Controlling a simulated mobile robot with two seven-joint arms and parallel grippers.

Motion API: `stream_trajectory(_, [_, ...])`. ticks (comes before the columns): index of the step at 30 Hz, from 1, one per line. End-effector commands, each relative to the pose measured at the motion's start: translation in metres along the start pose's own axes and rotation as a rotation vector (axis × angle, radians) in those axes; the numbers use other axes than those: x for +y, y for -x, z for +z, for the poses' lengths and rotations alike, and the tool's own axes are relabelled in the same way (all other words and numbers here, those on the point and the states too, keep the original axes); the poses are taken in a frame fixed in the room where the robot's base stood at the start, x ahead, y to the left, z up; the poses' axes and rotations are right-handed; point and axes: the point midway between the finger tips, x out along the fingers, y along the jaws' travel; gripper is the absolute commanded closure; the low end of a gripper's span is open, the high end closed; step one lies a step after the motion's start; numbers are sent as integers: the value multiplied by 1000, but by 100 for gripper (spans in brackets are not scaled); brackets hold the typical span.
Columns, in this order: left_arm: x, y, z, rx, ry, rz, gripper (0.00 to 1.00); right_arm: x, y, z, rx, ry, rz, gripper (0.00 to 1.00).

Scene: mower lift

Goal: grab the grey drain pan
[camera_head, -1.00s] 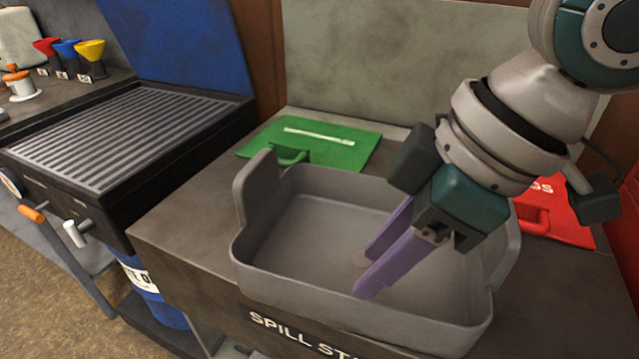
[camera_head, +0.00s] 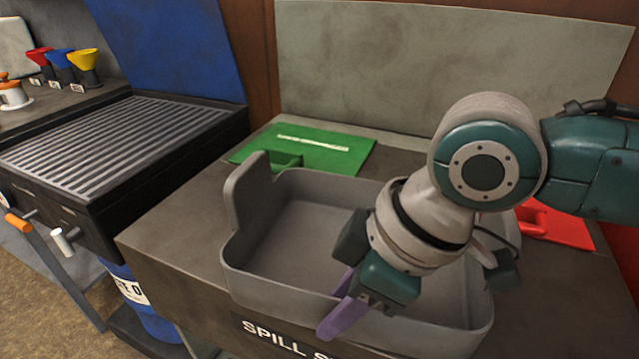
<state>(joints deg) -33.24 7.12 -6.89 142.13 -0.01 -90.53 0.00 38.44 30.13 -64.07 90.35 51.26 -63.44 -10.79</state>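The grey drain pan (camera_head: 292,238) sits on the dark work surface in the middle of the view. It is a deep, empty-looking tray with a raised upright tab at its left end. My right gripper (camera_head: 332,311) is at the middle of the pan's front wall. Its two purple fingers are apart, one seen over the inner side and one in front of the wall. I cannot tell whether they touch the rim. My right wrist hides the right part of the pan. My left gripper is out of view.
A grey panel rises at the back.

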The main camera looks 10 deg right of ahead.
Motion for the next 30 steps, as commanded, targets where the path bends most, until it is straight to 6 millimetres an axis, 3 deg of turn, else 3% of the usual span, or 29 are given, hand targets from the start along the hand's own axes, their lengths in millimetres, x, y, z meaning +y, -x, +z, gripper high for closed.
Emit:
stream_trajectory(1, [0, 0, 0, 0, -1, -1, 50, 0, 0, 0, 0, 0, 0, 72])
stream_trajectory(9, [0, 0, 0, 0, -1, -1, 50, 0, 0, 0, 0, 0, 0, 100])
stream_trajectory(30, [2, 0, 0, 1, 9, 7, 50, 0, 0, 0, 1, 0, 0, 100])
